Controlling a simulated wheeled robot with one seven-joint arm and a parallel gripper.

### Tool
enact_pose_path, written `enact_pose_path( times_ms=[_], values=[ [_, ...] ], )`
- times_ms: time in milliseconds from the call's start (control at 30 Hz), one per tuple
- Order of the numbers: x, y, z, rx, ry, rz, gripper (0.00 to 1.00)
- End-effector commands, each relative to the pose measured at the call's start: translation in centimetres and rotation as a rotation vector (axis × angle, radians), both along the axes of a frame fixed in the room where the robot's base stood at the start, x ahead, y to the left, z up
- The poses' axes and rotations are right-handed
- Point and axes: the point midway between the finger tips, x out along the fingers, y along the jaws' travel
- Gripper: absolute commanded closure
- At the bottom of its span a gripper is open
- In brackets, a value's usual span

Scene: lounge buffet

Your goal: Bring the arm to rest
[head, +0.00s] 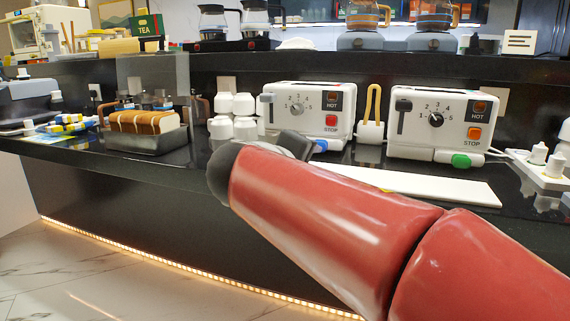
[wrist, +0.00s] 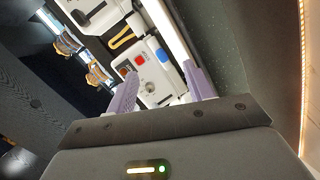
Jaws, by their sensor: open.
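My gripper (wrist: 160,82) shows in the wrist view with its two pale purple fingers spread apart and nothing between them. Beyond the fingers is the left white toaster (wrist: 150,78), with its red button and blue lever; the fingers appear apart from it. In the head view my red arm reaches from the lower right toward the counter's front edge and hides the gripper. The same left toaster (head: 306,112) stands just behind the arm's far end.
The right toaster (head: 437,122) stands beside yellow-handled tongs (head: 372,118). A white board (head: 420,186) lies in front. White cups (head: 233,117) and a bread loaf (head: 143,121) in a tray stand left on the black counter (head: 200,178). Coffee pots (head: 362,15) line the back shelf. Floor at lower left is clear.

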Motion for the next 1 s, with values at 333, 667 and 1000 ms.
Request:
enact_pose_path(
  times_ms=[333, 667, 1000],
  values=[
    [-11.4, -11.2, -9.2, 0.410, 0.295, -0.227, 0.48],
    [-22.9, -12.3, -18.4, 1.019, 0.422, -0.380, 0.48],
    [-23.9, -11.8, -19.4, 1.108, 0.426, -0.390, 0.50]
  ],
)
